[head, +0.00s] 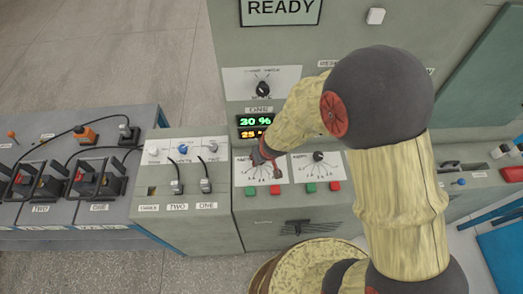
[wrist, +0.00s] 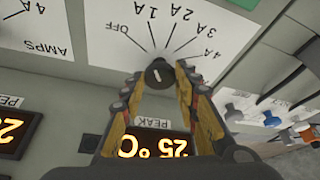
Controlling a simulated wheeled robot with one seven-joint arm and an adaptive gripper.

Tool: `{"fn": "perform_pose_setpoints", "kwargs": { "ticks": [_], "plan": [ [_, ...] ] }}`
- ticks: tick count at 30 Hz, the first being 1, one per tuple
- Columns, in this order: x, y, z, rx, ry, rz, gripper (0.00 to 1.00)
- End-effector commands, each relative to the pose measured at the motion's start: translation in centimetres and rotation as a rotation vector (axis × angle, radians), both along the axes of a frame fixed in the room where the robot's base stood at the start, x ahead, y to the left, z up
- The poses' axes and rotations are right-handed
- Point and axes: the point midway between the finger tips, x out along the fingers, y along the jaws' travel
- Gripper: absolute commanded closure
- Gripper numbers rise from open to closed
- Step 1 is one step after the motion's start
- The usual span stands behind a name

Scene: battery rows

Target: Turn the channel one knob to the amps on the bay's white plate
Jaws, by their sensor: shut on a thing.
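In the head view my gripper (head: 261,156) is at the left AMPS dial plate (head: 243,180), below the lit displays. In the wrist view its two fingers are shut on the dark round knob (wrist: 159,73). The knob's white mark points roughly toward OFF and 1A; which one I cannot tell. The dial plate (wrist: 205,50) reads OFF, 1A, 2A, 3A, 4A. A second knob (head: 318,157) sits on the right AMPS dial.
Green and red buttons (head: 275,190) lie just below the dial plates. A side cabinet (head: 150,230) with plugs stands at left.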

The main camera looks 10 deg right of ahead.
Motion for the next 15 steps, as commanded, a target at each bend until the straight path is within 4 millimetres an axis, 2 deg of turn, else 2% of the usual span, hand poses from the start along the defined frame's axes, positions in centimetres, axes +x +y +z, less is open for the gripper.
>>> {"fn": "perform_pose_setpoints", "kwargs": {
  "ticks": [1, 15],
  "plan": [
    [-0.16, 0.09, 0.74, -0.002, 0.006, -0.026, 0.94],
    [-0.10, 0.22, 0.65, -0.003, 0.002, -0.305, 0.94]
  ]
}}
